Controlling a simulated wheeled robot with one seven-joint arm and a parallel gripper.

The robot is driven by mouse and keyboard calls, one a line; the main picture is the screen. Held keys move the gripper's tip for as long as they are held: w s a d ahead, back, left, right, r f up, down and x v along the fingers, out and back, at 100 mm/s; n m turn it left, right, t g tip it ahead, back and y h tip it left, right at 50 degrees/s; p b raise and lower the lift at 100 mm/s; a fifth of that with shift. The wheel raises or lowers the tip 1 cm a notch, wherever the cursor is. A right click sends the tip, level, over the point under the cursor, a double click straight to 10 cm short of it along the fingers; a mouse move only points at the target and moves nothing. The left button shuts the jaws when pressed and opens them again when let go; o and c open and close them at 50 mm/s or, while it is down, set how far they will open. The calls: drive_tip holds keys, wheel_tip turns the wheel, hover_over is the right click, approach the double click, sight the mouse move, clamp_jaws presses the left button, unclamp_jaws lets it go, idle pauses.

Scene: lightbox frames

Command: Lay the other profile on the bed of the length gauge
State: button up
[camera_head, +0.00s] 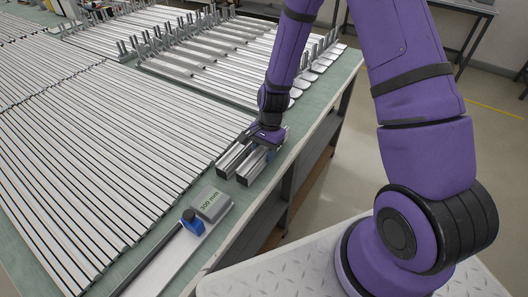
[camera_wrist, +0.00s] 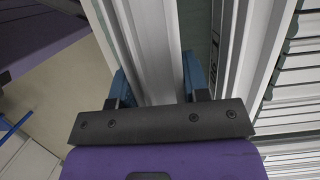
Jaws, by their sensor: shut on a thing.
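Two short silver profiles lie side by side near the table's edge in the head view, a left one (camera_head: 231,160) and a right one (camera_head: 251,167) with dark open ends towards me. My gripper (camera_head: 267,146) is low over their far part. In the wrist view its blue fingers (camera_wrist: 158,86) are shut on both sides of one profile (camera_wrist: 152,45), the one nearer the table's edge. The other profile (camera_wrist: 240,50) runs beside it, outside the fingers. The length gauge (camera_head: 176,262) is nearer me, with a blue stop (camera_head: 192,222) and a grey block marked 300 mm (camera_head: 212,205).
Many long profiles (camera_head: 110,150) cover the table's left part in rows. Behind stand racks with upright pegs (camera_head: 160,42) and more profiles. The green table top (camera_head: 255,198) is bare along the right edge. A shelf is under the table.

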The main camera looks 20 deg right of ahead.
drive_tip(key=shift+f, duration=0.7)
drive_tip(key=o, duration=1)
drive_tip(key=shift+f, duration=0.15)
drive_tip(key=shift+o, duration=0.2)
